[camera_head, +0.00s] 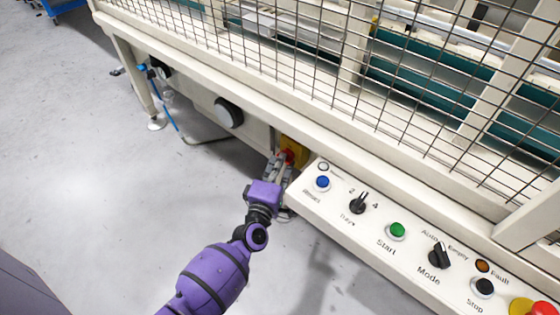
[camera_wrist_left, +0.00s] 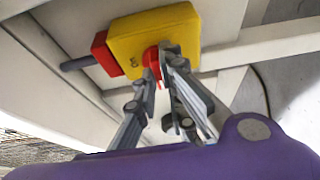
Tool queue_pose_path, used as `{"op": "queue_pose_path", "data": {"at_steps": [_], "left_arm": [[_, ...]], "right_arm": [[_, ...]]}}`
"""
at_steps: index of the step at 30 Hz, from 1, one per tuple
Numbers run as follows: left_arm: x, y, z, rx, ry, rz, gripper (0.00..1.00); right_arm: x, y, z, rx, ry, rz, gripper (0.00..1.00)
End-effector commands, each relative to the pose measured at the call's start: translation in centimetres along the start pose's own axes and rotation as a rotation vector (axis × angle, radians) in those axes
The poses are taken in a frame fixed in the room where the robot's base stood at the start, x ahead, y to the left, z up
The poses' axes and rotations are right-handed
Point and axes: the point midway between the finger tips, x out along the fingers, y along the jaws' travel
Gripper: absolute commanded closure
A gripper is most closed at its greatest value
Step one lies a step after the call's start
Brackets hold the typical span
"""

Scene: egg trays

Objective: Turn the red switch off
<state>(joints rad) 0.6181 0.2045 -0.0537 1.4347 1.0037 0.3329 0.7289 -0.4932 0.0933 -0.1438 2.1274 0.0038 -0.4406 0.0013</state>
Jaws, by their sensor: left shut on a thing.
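The red switch (camera_wrist_left: 151,62) is a red knob on a yellow box (camera_wrist_left: 183,28) fixed to the machine's frame, in the upper middle of the left wrist view. In the head view the red knob (camera_head: 288,155) shows small, just left of the control panel's end, with the yellow box (camera_head: 297,149) behind it. My left gripper (camera_wrist_left: 160,62) is at the knob, its grey fingers shut on it and hiding part of it. In the head view my left gripper (camera_head: 281,163) reaches up to the knob from below. My right gripper does not show in either view.
The control panel (camera_head: 372,236) with buttons and knobs juts out right beside my left gripper. A red stop button (camera_head: 543,308) is at its far right. Wire mesh (camera_head: 330,60) stands above. A black round knob (camera_head: 228,112) is left along the frame. The floor left is clear.

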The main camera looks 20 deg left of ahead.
Motion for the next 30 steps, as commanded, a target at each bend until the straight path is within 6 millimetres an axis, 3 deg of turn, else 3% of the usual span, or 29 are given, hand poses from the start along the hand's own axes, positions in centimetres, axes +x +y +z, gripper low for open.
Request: {"op": "queue_pose_path", "data": {"at_steps": [15,16,20,30], "left_arm": [[0.06,0.08,0.03,-0.020,0.000,-0.006,1.00],[0.07,0.09,0.03,-0.020,0.000,-0.006,0.88],[0.06,0.08,0.03,-0.019,0.000,-0.006,0.72],[-0.23,0.00,0.00,-0.017,0.000,-0.007,0.72]], "right_arm": [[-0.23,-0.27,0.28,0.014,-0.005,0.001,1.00],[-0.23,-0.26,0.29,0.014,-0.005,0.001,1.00],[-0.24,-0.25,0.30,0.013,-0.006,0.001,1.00],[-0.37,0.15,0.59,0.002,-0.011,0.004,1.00]]}}
